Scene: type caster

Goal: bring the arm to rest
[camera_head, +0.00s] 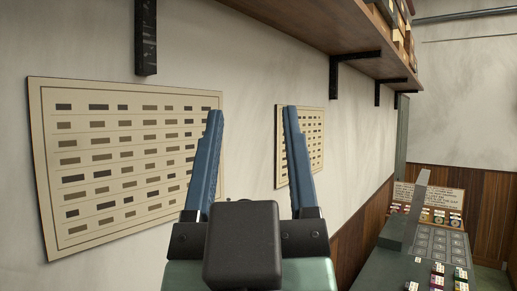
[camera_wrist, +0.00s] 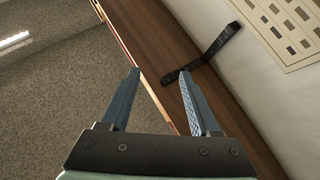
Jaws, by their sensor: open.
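My gripper (camera_head: 250,125) is raised in front of the wall in the head view, its two blue fingers pointing up and spread apart. Nothing is between the fingers. The wrist view also shows my gripper (camera_wrist: 158,76) open and empty, with the underside of a wooden shelf (camera_wrist: 140,35) and a black bracket (camera_wrist: 205,55) beyond the fingertips. The distance from the fingertips to the shelf is hard to tell.
Two charts hang on the wall, a large one (camera_head: 120,150) on the left and a smaller one (camera_head: 315,140) partly behind a finger. The shelf (camera_head: 290,25) runs above. A workbench (camera_head: 375,270) with small coloured items and a sign (camera_head: 428,198) stands lower right.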

